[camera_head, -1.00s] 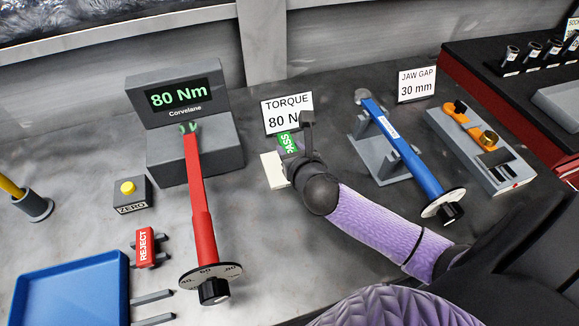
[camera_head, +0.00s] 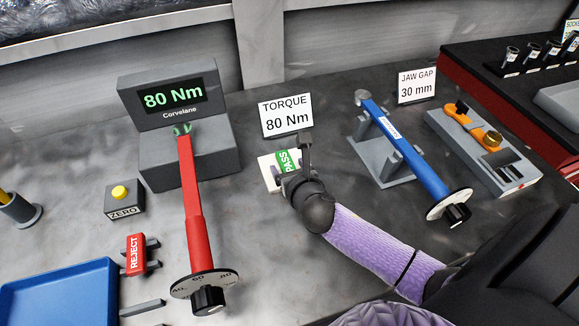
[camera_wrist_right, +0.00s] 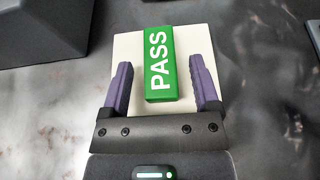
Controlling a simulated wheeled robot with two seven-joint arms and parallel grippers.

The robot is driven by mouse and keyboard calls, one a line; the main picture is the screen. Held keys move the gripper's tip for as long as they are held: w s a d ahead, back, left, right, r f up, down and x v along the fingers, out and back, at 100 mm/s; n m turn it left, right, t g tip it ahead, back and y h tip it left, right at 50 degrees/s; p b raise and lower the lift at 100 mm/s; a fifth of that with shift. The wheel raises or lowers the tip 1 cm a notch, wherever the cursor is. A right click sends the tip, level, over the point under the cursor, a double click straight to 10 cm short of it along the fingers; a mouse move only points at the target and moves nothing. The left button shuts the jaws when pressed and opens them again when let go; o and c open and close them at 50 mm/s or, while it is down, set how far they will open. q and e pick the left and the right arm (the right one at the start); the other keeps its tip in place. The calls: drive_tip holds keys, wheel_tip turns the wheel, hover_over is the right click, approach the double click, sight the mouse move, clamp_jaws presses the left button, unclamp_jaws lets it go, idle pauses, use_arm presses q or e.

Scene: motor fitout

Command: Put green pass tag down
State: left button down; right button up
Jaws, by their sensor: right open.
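The green PASS tag (camera_head: 288,161) lies on a white square pad (camera_head: 268,178) on the bench, in front of the TORQUE 80 Nm sign. In the right wrist view the tag (camera_wrist_right: 160,64) sits within the pad (camera_wrist_right: 128,48). My right gripper (camera_head: 291,164) is low over the pad. Its two purple fingers (camera_wrist_right: 162,85) are open, one on each side of the tag, with a visible gap on both sides. In the head view the gripper hides part of the tag and pad. My left gripper is not in view.
A red torque wrench (camera_head: 194,207) rests at the grey tester (camera_head: 188,155) on the left. A blue wrench (camera_head: 408,150) lies on a stand to the right. The TORQUE sign (camera_head: 287,116) stands just behind the pad. A red REJECT tag (camera_head: 136,255) is at lower left.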

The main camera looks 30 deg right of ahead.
drive_tip(key=shift+r, duration=0.1)
drive_tip(key=shift+s+r, duration=0.2)
drive_tip(key=shift+s, duration=0.1)
drive_tip(key=p+v, duration=0.3)
drive_tip(key=v, duration=0.8)
drive_tip(key=shift+a, duration=0.1)
drive_tip(key=shift+s+p, duration=0.2)
drive_tip(key=shift+p, duration=0.1)
drive_tip(key=shift+s, duration=0.1)
